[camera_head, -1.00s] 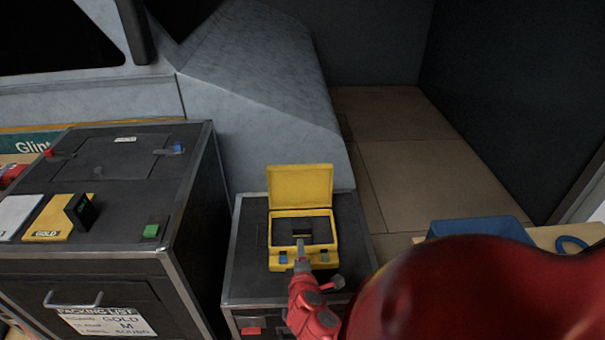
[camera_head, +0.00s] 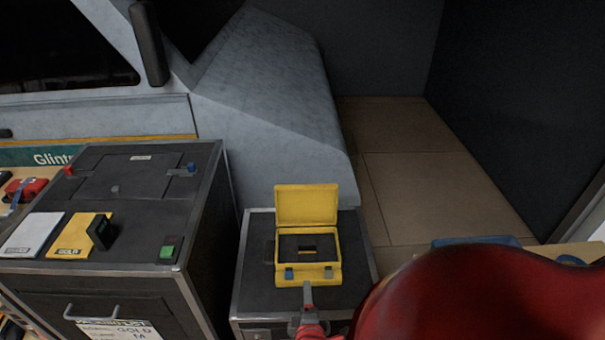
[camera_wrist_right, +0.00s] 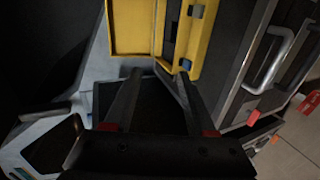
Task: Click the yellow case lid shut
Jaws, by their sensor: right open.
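The yellow case stands open on a dark cabinet. Its lid (camera_head: 306,205) stands up at the back, and its base (camera_head: 335,262) holds dark foam with a darker spot in the middle. A blue latch (camera_head: 289,274) and a grey latch (camera_head: 328,272) are on the front. My right gripper (camera_head: 308,288) is just in front of the case's front edge; I cannot tell if it touches. In the right wrist view my right gripper (camera_wrist_right: 158,88) is open with nothing between its fingers, and the yellow case (camera_wrist_right: 201,45) is beyond the fingertips. My left gripper is out of view.
The dark cabinet (camera_head: 255,285) has free room beside the case. A taller black cabinet (camera_head: 140,225) to the left carries a white card (camera_head: 33,235), a yellow card (camera_head: 72,246) and a green button (camera_head: 167,252). A blue tray (camera_head: 475,241) is at the right.

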